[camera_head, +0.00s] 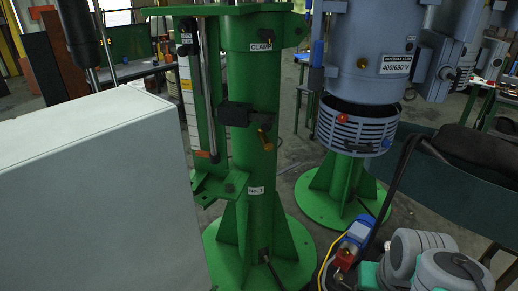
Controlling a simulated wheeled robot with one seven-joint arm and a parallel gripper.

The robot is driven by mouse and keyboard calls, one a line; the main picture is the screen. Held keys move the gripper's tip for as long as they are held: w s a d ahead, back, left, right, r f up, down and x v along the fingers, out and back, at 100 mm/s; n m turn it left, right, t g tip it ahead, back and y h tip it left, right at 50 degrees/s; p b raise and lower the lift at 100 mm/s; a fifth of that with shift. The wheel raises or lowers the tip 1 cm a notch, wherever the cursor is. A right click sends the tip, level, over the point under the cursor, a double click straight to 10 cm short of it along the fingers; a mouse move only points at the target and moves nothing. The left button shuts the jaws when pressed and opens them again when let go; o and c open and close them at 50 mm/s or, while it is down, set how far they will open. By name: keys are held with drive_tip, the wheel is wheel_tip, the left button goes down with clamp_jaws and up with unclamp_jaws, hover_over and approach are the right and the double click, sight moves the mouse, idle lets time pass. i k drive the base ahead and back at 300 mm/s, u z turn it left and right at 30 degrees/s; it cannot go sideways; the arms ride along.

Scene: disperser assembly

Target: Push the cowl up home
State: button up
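The cowl (352,134) is a short blue-grey ring with rows of slots, below the motor (375,45) at the upper right. A dark gap shows between the cowl's upper rim and the motor's lower edge, and the cowl looks slightly tilted. A red knob (342,118) sits on its front, and a small blue part (387,143) shows at its right. The motor carries a label reading 400/690 V. My gripper cannot be made out in this view, and nothing is seen touching the cowl.
A green column (252,150) marked CLAMP stands left of the cowl. A green ribbed pedestal (340,185) stands below the cowl. A large pale box (95,190) fills the left. A black cable (400,170) and a blue-and-red device (352,240) are at lower right.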

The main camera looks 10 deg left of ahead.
sight(360, 137)
drive_tip(key=u, duration=1.15)
drive_tip(key=i, duration=1.5)
drive_tip(key=u, duration=0.05)
